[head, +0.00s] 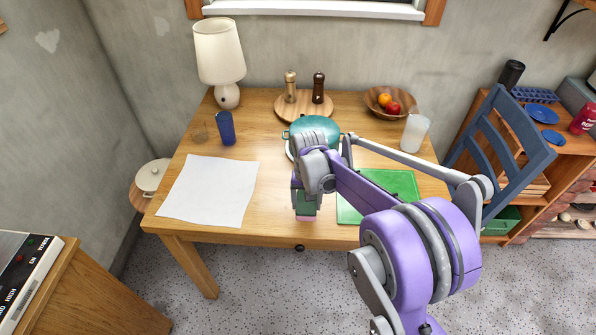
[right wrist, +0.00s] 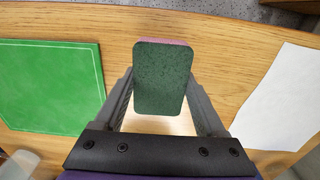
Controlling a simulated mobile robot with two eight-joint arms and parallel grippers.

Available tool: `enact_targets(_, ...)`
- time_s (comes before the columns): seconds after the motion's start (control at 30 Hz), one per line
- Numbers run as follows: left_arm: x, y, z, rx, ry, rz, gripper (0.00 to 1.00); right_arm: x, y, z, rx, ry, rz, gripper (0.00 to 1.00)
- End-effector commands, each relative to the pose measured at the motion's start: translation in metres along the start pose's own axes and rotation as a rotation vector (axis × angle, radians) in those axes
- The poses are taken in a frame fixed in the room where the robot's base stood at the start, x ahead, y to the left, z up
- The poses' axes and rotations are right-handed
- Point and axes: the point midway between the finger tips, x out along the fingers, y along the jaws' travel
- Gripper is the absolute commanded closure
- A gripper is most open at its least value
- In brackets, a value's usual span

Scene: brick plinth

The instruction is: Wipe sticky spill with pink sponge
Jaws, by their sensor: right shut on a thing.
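The pink sponge (head: 306,211) has a dark green scouring face and shows near the front edge of the wooden table (head: 270,222). It also shows in the right wrist view (right wrist: 162,82), green face toward the camera, with a pink strip along its far edge. My right gripper (head: 305,192) is shut on the sponge, one finger on each side of it in the right wrist view (right wrist: 162,95). I cannot tell whether the sponge touches the tabletop. I cannot make out a clear spill on the table. My left gripper is out of view.
A white sheet (head: 208,190) lies left of the sponge, a green mat (head: 395,184) right. Behind stand a teal pot (head: 314,128), blue cup (head: 226,128), lamp (head: 219,55), wooden board with mills (head: 304,106), fruit bowl (head: 379,110) and whitish cup (head: 415,133). A blue chair (head: 510,145) stands right.

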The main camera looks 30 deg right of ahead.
Motion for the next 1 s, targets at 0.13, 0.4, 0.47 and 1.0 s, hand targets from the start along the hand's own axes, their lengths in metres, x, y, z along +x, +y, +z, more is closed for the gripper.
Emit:
enact_targets(0.13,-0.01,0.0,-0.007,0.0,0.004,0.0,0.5,-0.016,-0.001,-0.002,-0.001,0.001,0.0,0.79)
enact_targets(0.4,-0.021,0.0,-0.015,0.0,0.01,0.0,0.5,-0.037,-0.001,-0.004,-0.003,0.001,0.0,0.79)
enact_targets(0.47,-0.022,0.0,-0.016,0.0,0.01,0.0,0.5,-0.039,-0.001,-0.004,-0.003,0.001,0.0,0.79)
enact_targets(1.0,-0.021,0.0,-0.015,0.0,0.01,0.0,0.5,-0.038,-0.001,-0.004,-0.004,0.0,0.0,0.79)
